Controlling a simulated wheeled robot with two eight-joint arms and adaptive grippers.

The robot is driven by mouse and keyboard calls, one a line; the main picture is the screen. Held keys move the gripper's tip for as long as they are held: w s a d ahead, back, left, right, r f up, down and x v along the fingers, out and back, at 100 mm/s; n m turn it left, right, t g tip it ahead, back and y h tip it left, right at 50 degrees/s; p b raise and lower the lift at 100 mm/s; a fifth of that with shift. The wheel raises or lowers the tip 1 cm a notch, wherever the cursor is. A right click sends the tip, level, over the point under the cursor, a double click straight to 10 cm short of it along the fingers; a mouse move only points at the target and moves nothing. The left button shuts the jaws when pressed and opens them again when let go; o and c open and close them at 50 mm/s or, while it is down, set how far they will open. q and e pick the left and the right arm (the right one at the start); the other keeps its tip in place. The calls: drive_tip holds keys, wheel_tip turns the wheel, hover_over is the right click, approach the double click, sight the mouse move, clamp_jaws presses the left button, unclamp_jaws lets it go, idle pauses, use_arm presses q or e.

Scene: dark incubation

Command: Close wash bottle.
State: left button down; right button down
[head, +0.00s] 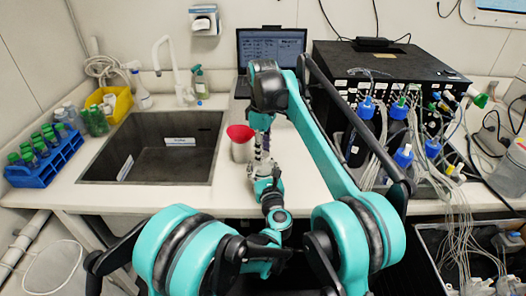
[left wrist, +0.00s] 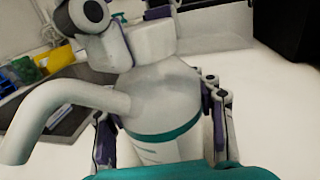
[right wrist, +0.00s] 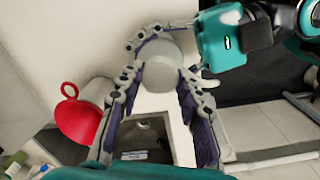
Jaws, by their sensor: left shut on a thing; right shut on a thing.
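The wash bottle is a white bottle with a rounded shoulder, a teal band and a curved white spout (left wrist: 40,118). In the left wrist view the bottle body (left wrist: 168,95) sits between the fingers of my left gripper (left wrist: 165,125), shut on it. In the head view the left gripper (head: 263,172) is low at the counter front. My right gripper (head: 261,145) comes down from above it, close to the bottle top. In the right wrist view the right gripper (right wrist: 162,85) is shut on a pale round cap-like part (right wrist: 162,65). Fingers hide where cap and bottle meet.
A white container with a red top (head: 240,133) stands just left of the grippers. The sink (head: 165,145) is further left, with a blue tube rack (head: 45,160) beyond. A laptop (head: 270,45) and black equipment with tubing (head: 390,65) are behind and right.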

drive_tip(key=m, duration=0.7)
drive_tip(key=shift+m, duration=0.4)
drive_tip(key=m, duration=0.7)
drive_tip(key=c, duration=1)
unclamp_jaws()
drive_tip(key=shift+o, duration=0.2)
drive_tip(key=shift+r, duration=3.7)
